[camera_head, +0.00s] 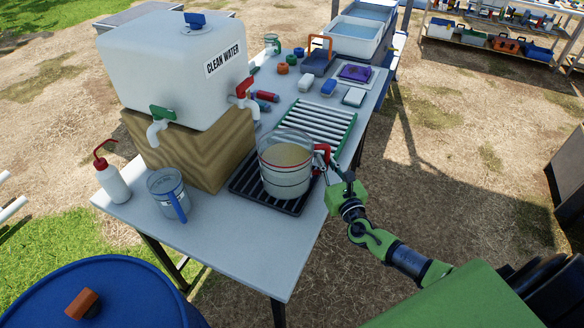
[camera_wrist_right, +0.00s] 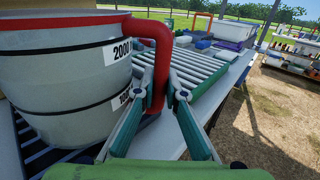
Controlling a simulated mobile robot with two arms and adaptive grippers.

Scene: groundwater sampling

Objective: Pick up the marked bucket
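The marked bucket (camera_head: 287,172) is clear with dark bands, a red rim and a red side handle, and holds something tan. It is upright at the black slatted rack (camera_head: 243,190) on the table. In the right wrist view the bucket (camera_wrist_right: 65,85) fills the left side, with a 2000 label near its rim. My right gripper (camera_head: 333,172) comes in from the right at the handle. In the right wrist view its fingers (camera_wrist_right: 161,85) converge on both sides of the red handle and appear to touch it. My left gripper is not in view.
A clean water tank (camera_head: 170,75) with two taps stands on a wooden block (camera_head: 215,155) left of the bucket. A blue-handled jug (camera_head: 166,190) and a wash bottle (camera_head: 113,182) stand at front left. A green-railed rack (camera_head: 325,120) lies behind. The table's front (camera_head: 260,255) is bare.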

